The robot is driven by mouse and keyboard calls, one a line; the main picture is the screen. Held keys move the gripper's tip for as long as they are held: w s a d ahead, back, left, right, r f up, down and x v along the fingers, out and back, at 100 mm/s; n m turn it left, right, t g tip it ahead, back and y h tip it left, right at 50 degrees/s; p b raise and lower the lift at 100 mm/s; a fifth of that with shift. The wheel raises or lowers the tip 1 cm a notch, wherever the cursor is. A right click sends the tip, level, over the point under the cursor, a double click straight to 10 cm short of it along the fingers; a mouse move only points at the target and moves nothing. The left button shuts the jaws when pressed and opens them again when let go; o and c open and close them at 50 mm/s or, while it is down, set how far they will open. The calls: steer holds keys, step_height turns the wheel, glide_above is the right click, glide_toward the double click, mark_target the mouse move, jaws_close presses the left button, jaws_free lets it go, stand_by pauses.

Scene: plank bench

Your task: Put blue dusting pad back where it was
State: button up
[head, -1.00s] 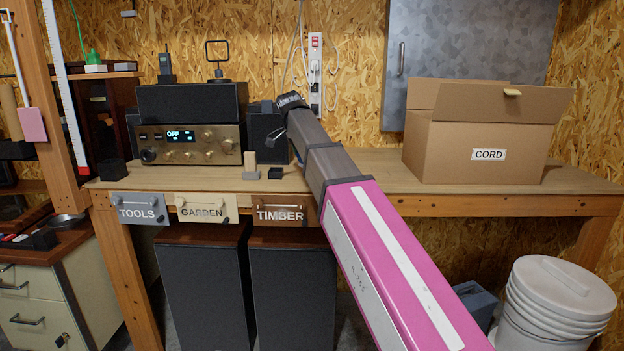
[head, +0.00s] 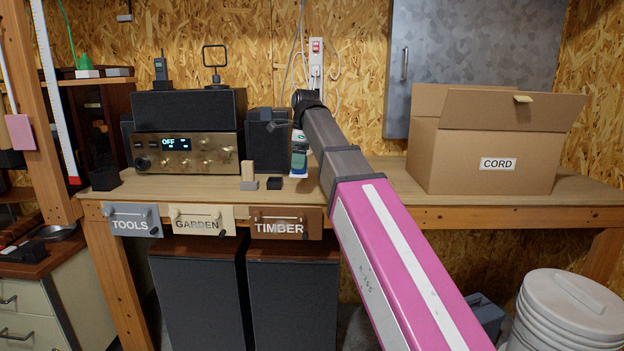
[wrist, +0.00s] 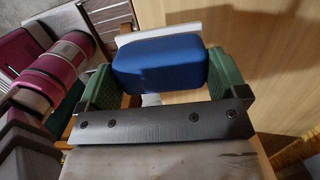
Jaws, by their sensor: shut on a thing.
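The blue dusting pad (wrist: 160,63) is a rounded blue block between the two green fingers of my gripper (wrist: 160,78) in the wrist view. The fingers close on it from both sides. In the head view my gripper (head: 299,150) hangs from the end of the arm above the bench, right of the radio. The pad shows there only as a small dark blue patch (head: 298,161) low between the fingers. A pale strip lies beyond the pad in the wrist view; I cannot tell what it is.
On the bench (head: 385,178) stand a radio (head: 185,152), a small black tray (head: 274,183), a tan block on a grey base (head: 249,172), a black cup (head: 105,178) and an open CORD box (head: 480,165). TOOLS, GARDEN and TIMBER labels front the edge. Bench between arm and box is clear.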

steer(key=w+d+f, duration=0.1)
steer(key=d, duration=0.1)
steer(key=w+d+f, duration=0.2)
steer(key=shift+w+f, duration=0.1)
steer(key=shift+w, duration=0.15)
steer(key=shift+f, duration=2)
steer(key=o, duration=0.5)
steer(key=shift+d+r, duration=0.25)
steer(key=shift+r, duration=1.75)
steer(key=shift+d+r, duration=0.2)
steer(key=shift+r, duration=1.8)
steer(key=shift+d+r, duration=0.25)
steer(key=shift+r, duration=1.75)
